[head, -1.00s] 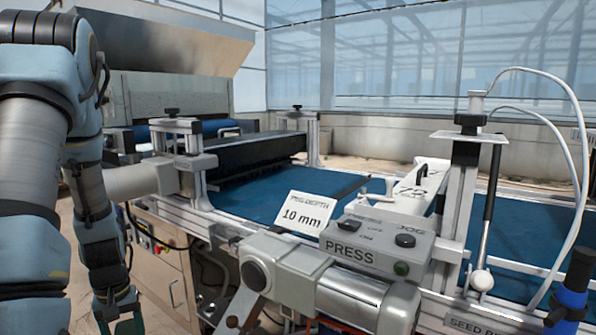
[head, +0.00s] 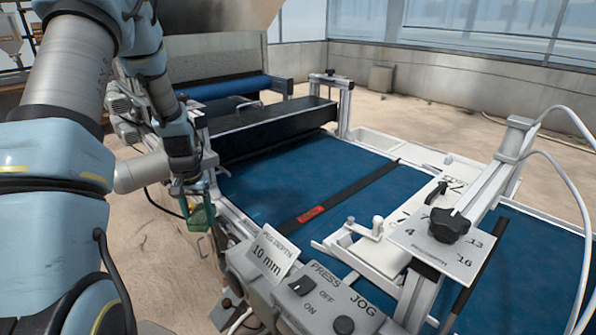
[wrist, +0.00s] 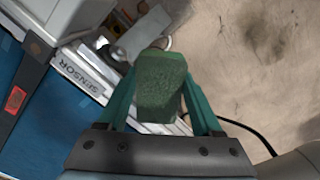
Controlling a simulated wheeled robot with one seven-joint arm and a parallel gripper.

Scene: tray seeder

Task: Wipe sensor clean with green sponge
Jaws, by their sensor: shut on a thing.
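A green sponge (wrist: 160,82) is between the fingers of my gripper (wrist: 158,100) in the wrist view, and the gripper is shut on it. In the head view my gripper (head: 194,192) hangs at the machine's near left side, with the sponge (head: 201,217) below it. A label reading SENSOR (wrist: 80,74) is on the frame rail, left of the sponge in the wrist view. A grey metal bracket (wrist: 142,36) with a round ring lies just beyond the sponge. I cannot tell whether this is the sensor or whether the sponge touches it.
The blue belt (head: 290,185) carries a dark crossbar with a red mark (head: 311,214). A 10 mm sign (head: 270,254) and the PRESS/JOG control box (head: 330,300) stand at the near edge. The dark roller cover (head: 265,128) is behind. Bare floor (head: 150,245) is at left.

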